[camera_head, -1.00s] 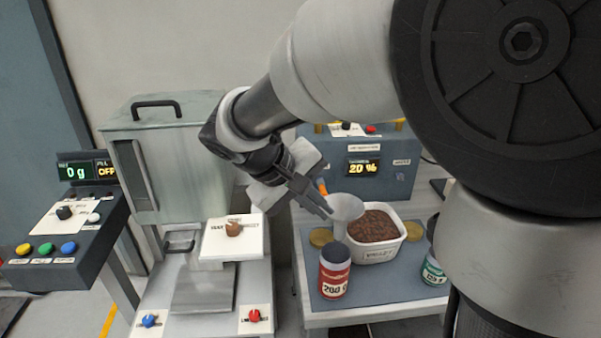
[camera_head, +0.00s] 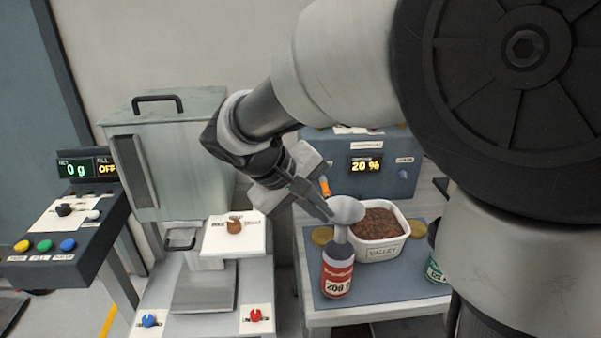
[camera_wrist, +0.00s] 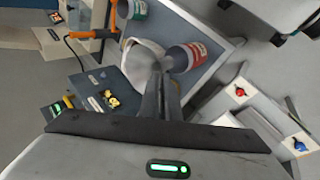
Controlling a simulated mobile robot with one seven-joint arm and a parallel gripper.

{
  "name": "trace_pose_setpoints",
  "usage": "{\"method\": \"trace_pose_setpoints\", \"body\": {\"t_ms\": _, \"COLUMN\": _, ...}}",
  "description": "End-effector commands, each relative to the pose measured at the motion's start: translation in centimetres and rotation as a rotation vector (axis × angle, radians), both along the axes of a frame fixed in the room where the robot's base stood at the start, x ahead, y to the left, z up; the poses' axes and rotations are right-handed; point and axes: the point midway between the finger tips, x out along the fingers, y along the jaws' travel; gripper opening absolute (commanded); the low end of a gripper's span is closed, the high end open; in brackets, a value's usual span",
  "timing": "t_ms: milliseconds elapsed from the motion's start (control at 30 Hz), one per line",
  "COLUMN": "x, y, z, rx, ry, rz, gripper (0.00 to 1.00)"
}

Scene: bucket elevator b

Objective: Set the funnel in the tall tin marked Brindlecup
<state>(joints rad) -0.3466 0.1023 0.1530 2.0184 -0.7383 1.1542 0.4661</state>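My gripper (camera_head: 326,211) is shut on the rim of the grey funnel (camera_head: 346,209). The funnel is wide end up, with its stem pointing down at the mouth of the red-labelled tin (camera_head: 337,278). The stem's lower end meets the tin's dark top in the head view; I cannot tell how far it is inside. The tin stands upright on the blue-grey mat and shows "200 g"; its name is too small to read. The red tin also shows in the wrist view (camera_wrist: 188,56), beside the funnel and fingers.
A white tub (camera_head: 381,250) of brown grounds stands right behind the tin. A green-labelled tin (camera_head: 434,268) is partly hidden by my arm. A brass-coloured disc (camera_head: 322,235) lies left of the funnel. The control box (camera_head: 362,165) stands behind; the hopper machine (camera_head: 175,155) is left.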

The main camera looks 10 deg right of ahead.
Motion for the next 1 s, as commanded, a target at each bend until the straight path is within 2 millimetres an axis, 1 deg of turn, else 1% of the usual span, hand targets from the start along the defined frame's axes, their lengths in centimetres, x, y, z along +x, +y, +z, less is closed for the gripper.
{"method": "trace_pose_setpoints", "body": {"t_ms": 33, "x": 0.0, "y": 0.0, "z": -0.8, "rx": 0.000, "ry": 0.000, "rz": 0.000, "gripper": 0.00}}
{"method": "trace_pose_setpoints", "body": {"t_ms": 1000, "x": 0.0, "y": 0.0, "z": -8.6, "rx": 0.000, "ry": 0.001, "rz": 0.001, "gripper": 0.00}}
